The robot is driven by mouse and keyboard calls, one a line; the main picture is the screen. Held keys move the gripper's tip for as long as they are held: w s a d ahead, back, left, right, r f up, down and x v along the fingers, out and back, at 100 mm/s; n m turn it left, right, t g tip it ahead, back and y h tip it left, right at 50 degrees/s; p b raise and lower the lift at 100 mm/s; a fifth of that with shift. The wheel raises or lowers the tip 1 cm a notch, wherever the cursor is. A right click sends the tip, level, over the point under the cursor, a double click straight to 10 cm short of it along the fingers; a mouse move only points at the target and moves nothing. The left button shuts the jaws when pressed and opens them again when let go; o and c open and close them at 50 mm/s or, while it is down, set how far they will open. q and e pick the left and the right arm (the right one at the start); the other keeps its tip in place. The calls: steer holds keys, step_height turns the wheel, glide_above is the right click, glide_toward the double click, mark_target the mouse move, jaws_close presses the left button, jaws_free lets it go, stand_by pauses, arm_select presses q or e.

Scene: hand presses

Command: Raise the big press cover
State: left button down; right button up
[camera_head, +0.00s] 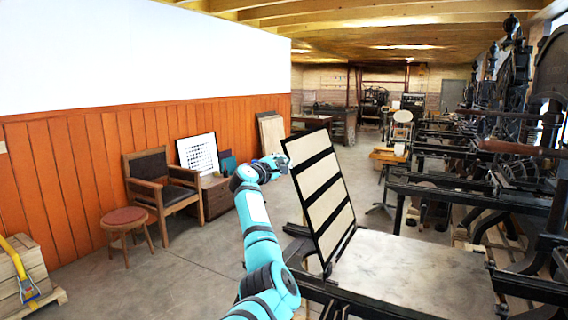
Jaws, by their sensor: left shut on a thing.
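The big press cover (322,186) is a black frame with several pale panels. It stands tilted up steeply from the press bed (415,272), hinged side low, leaning slightly to the left. My left arm reaches up from the bottom of the head view, and my left gripper (280,162) is at the cover's upper left edge, shut on that edge. The fingertips are small and partly hidden at this distance. My right gripper is not in view.
More black hand presses (510,110) line the right side. A wooden armchair (160,185) and a round stool (125,222) stand along the orange wall at left. Wooden crates (28,270) are at lower left. The floor between chair and press is clear.

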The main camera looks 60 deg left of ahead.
arm_select(q)
steer(key=shift+w+f, duration=0.15)
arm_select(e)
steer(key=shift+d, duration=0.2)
arm_select(q)
steer(key=c, duration=1.1)
jaws_free()
steer(key=shift+d, duration=0.15)
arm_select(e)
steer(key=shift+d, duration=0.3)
arm_select(q)
steer(key=shift+s+d, duration=0.25)
steer(key=shift+s, duration=0.35)
steer(key=v, duration=1)
steer(key=shift+s+d, duration=0.25)
steer(key=shift+s, duration=0.05)
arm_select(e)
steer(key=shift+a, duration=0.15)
